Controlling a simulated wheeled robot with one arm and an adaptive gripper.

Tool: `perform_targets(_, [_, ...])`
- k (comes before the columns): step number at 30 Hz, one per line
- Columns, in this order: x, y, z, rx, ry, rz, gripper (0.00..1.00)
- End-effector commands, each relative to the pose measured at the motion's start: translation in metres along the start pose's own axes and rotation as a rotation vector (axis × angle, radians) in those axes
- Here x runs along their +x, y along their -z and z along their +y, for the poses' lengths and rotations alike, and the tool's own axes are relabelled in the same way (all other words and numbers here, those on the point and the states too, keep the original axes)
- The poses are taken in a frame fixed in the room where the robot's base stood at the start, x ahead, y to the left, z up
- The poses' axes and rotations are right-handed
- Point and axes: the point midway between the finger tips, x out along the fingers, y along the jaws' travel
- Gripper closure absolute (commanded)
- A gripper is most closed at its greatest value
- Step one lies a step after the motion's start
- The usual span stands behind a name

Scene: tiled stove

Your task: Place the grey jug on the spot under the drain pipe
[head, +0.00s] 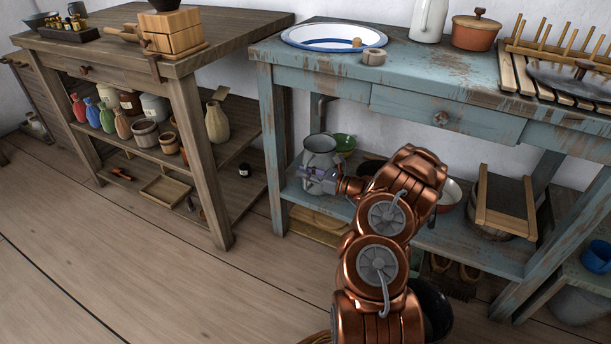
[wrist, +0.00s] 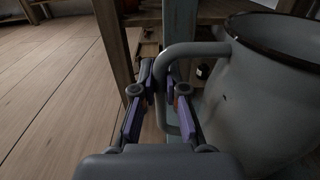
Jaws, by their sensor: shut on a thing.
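The grey jug (head: 319,155) stands upright at the left end of the lower shelf of the blue table. It also fills the right of the wrist view (wrist: 255,95), with its dark rim at the top and its handle toward the middle. My gripper (head: 318,174) reaches it from the front right. In the wrist view my gripper (wrist: 162,88) has its fingers shut around the jug's handle (wrist: 172,75). The drain pipe (head: 319,110) comes down below the tabletop, just above and behind the jug. The spot under the pipe and the jug's base are partly hidden, so I cannot tell whether they meet.
The lower shelf (head: 465,245) carries a green bowl (head: 344,142) beside the jug and a wooden-framed washboard or box (head: 505,205) to the right. The table's front left leg (head: 272,155) stands close to the jug. A brown workbench (head: 215,190) stands left. The floor (head: 130,260) in front is clear.

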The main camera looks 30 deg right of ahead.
Motion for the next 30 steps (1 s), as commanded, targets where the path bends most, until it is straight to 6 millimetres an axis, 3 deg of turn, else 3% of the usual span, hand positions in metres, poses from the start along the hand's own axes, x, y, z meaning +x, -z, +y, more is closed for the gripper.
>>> perform_targets(10, [0.0005,0.0013,-0.0001,-0.003,-0.001,-0.001,1.00])
perform_targets(11, [0.0003,0.0014,0.0000,-0.002,-0.001,-0.001,0.87])
perform_targets(18, [0.0005,0.0012,0.0001,-0.002,-0.001,-0.001,0.63])
perform_targets(30, [-0.0045,-0.0021,-0.0003,-0.002,0.000,0.000,0.63])
